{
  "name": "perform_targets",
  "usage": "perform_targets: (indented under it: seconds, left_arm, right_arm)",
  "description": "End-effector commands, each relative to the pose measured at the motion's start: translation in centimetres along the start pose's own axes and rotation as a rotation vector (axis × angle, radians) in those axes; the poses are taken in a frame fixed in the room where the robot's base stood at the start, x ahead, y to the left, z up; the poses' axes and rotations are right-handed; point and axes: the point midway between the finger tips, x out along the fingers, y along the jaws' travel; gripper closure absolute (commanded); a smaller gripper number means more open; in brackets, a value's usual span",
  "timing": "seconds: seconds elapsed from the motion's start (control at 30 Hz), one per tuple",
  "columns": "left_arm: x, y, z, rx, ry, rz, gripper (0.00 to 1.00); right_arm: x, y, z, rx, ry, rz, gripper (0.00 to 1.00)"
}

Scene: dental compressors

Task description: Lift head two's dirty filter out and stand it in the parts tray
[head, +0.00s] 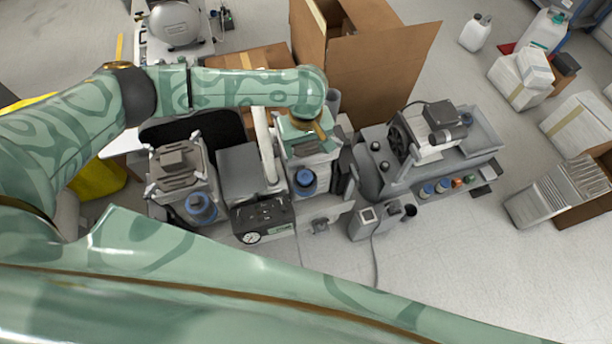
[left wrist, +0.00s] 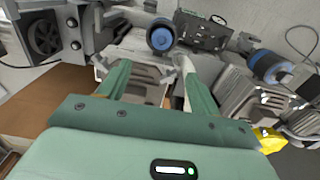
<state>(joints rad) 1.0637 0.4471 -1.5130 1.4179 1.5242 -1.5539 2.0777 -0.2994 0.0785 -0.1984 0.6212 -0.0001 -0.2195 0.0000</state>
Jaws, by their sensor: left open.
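My left gripper (head: 306,138) is open above the right-hand compressor head. A second head (head: 178,168) stands to the left with a similar blue part (head: 201,207). I cannot make out which part is the dirty filter. A grey tray (head: 484,127) lies on the right bench; I cannot tell if it is the parts tray.
A black gauge box (head: 263,220) stands between the heads. A motor unit (head: 435,130) is on the right bench, with several small coloured parts along its front edge. An open cardboard box (head: 385,65) stands behind. Floor at the front right is clear.

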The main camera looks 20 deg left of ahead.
Motion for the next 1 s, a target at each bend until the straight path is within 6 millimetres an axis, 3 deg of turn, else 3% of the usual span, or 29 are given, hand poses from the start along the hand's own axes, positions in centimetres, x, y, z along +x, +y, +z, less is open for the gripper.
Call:
perform_targets:
  seconds: [0.03,0.1,0.3,0.57,0.8,1.0]
  left_arm:
    - [2.4,-0.1,0.1,0.001,-0.005,-0.005,0.37]
    - [4.2,-0.1,0.1,0.001,-0.006,-0.005,0.37]
    - [7.8,0.0,0.1,0.002,-0.004,-0.001,0.37]
    - [9.4,-0.1,0.2,0.003,-0.002,0.001,0.37]
    - [13.5,-0.5,0.6,0.002,-0.004,-0.001,0.37]
    - [13.6,-0.5,0.5,0.002,0.000,0.002,0.37]
  right_arm:
    - [1.4,0.0,0.6,-0.001,-0.012,-0.002,0.51]
    - [2.4,0.0,1.0,-0.001,-0.020,-0.002,0.51]
    - [4.2,0.0,1.7,-0.003,-0.035,-0.004,0.51]
    - [5.1,-0.2,2.1,-0.003,-0.042,-0.008,0.51]
    - [7.7,-1.0,3.0,-0.002,-0.062,-0.020,0.51]
    - [7.7,-1.3,2.8,-0.001,-0.060,-0.025,0.51]
